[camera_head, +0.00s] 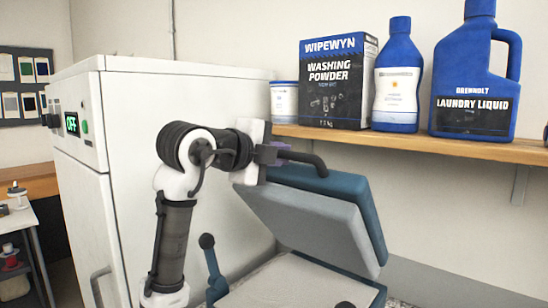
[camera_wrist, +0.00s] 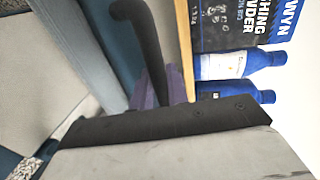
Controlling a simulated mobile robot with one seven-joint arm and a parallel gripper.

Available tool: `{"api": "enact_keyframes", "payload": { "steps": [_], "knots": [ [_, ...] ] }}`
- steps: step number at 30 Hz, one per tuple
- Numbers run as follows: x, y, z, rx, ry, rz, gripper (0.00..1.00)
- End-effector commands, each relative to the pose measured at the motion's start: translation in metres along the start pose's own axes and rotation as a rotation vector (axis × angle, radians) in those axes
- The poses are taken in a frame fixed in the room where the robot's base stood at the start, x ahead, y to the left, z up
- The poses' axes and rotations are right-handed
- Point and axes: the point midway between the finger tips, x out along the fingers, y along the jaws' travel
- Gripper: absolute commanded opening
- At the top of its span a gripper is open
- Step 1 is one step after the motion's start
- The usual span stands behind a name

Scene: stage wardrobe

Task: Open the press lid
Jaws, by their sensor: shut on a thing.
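The press lid (camera_head: 312,222) is raised and tilted, with a teal-blue top and a grey pad under it. In the wrist view, the lid (camera_wrist: 80,45) fills the upper left. The press base (camera_head: 290,283) lies below it with a pale flat surface, apart from the lid along the front. A black bent handle (camera_head: 312,161) is fixed at the lid's upper edge. My gripper (camera_head: 280,153) is shut on this handle. Its purple fingers (camera_wrist: 168,90) show in the wrist view around the handle (camera_wrist: 148,45); the exact contact is partly hidden.
A wooden shelf (camera_head: 430,143) behind the lid holds a washing powder box (camera_head: 337,85), a blue bottle (camera_head: 397,80), a laundry liquid jug (camera_head: 475,80) and a white tub (camera_head: 284,100). A tall white machine (camera_head: 110,150) stands close on the left.

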Motion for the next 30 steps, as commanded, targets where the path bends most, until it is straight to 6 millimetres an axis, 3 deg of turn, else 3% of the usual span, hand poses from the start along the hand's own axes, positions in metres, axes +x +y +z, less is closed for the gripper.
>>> {"api": "enact_keyframes", "payload": {
  "steps": [10,11,15,23,30],
  "knots": [
    [0.0,0.0,0.0,0.001,0.0,0.0,0.0],
    [0.0,0.0,0.0,0.001,0.0,0.0,0.2],
    [0.0,0.0,0.0,0.0,0.0,0.0,0.35],
    [-0.003,0.0,0.0,0.0,-0.001,-0.001,0.35],
    [-0.039,0.002,0.0,0.002,-0.003,-0.003,0.35]
  ]
}}
